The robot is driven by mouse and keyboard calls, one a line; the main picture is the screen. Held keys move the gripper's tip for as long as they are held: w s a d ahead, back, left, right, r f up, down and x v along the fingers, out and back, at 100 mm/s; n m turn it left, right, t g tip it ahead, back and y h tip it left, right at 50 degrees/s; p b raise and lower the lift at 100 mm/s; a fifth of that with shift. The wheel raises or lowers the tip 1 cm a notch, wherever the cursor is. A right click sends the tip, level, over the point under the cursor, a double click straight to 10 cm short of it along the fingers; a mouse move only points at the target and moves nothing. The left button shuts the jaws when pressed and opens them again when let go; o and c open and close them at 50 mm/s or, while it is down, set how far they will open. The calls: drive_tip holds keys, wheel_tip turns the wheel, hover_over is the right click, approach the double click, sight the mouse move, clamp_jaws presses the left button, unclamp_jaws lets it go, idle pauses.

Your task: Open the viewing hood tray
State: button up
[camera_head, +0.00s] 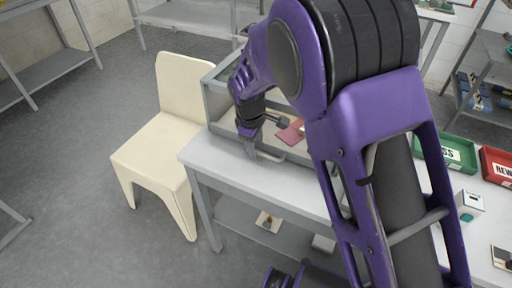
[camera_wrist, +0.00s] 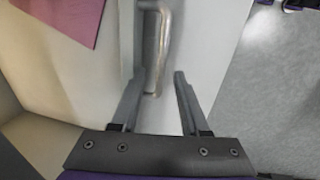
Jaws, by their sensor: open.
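The viewing hood (camera_head: 207,103) is a grey-framed box on the grey workbench, partly hidden behind my arm. A grey bar handle (camera_head: 298,158) shows at its front low edge; it also shows in the wrist view (camera_wrist: 165,40), running lengthwise at top centre. My gripper (camera_head: 251,157) is at the left end of this handle. In the wrist view my gripper (camera_wrist: 160,74) is open, with the near end of the handle between its two fingertips. I cannot tell whether a finger touches it. The tray looks shut, its front close to the hood.
A pink sheet (camera_head: 291,132) lies inside the hood. A cream chair (camera_head: 163,135) stands left of the workbench (camera_head: 222,158). A green bin (camera_head: 446,152), a red bin (camera_head: 497,165) and a small white box (camera_head: 469,204) are at right. Open floor (camera_head: 85,180) lies at left.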

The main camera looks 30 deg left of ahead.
drive_tip(key=shift+f, duration=0.35)
clamp_jaws()
idle(1.2)
